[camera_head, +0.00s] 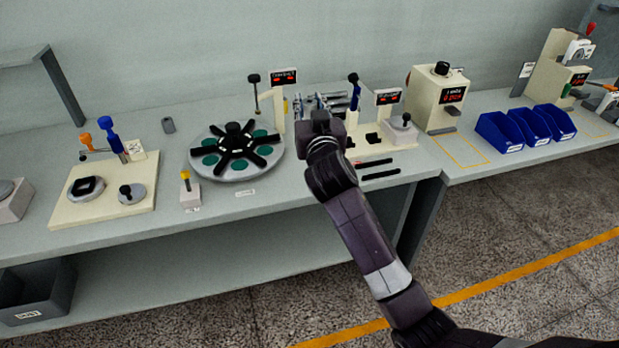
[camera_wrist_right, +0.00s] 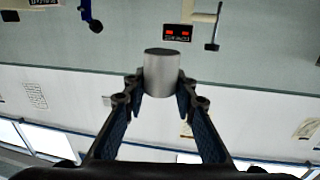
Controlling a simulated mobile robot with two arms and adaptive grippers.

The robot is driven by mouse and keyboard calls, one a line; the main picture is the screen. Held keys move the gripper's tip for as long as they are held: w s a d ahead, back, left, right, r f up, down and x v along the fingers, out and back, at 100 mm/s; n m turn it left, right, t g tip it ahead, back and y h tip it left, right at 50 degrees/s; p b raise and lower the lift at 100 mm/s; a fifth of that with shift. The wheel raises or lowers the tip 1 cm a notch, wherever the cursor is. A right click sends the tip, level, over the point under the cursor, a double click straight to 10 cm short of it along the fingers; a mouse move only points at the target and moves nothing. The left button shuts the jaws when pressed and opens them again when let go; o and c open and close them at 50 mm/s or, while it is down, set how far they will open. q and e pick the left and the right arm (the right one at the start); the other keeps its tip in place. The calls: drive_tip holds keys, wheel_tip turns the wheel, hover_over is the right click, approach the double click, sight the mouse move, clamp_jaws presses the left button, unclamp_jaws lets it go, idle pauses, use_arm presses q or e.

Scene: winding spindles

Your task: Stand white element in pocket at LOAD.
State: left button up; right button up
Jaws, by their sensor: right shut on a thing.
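My right gripper (camera_wrist_right: 160,92) is shut on a pale grey-white cylinder, the white element (camera_wrist_right: 161,72), in the right wrist view. The element sits between the two fingertips, one on each side. In the head view my right gripper (camera_head: 322,122) is above the bench, just right of the round turntable (camera_head: 202,173); the element cannot be made out there. The turntable has green round pockets between black arms. A small label lies at its front edge, too small to read, so I cannot tell which pocket is LOAD. My left gripper is not in view.
A post with a red display (camera_head: 284,77) stands behind the turntable. A small block with a yellow-topped peg (camera_head: 188,189) stands at its front left. A beige fixture board (camera_head: 70,212) is at left. Blue bins (camera_head: 498,132) and a beige machine (camera_head: 436,97) are at right.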

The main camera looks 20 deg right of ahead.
wheel_tip(320, 180, down, 15)
drive_tip(key=shift+f+b, duration=0.1)
drive_tip(key=shift+b, duration=0.85)
drive_tip(key=shift+f+b, duration=0.8)
drive_tip(key=shift+f, duration=1.4)
drive_tip(key=shift+f+b, duration=0.2)
drive_tip(key=shift+b, duration=0.1)
drive_tip(key=o, duration=1.2)
drive_tip(key=shift+c, duration=0.2)
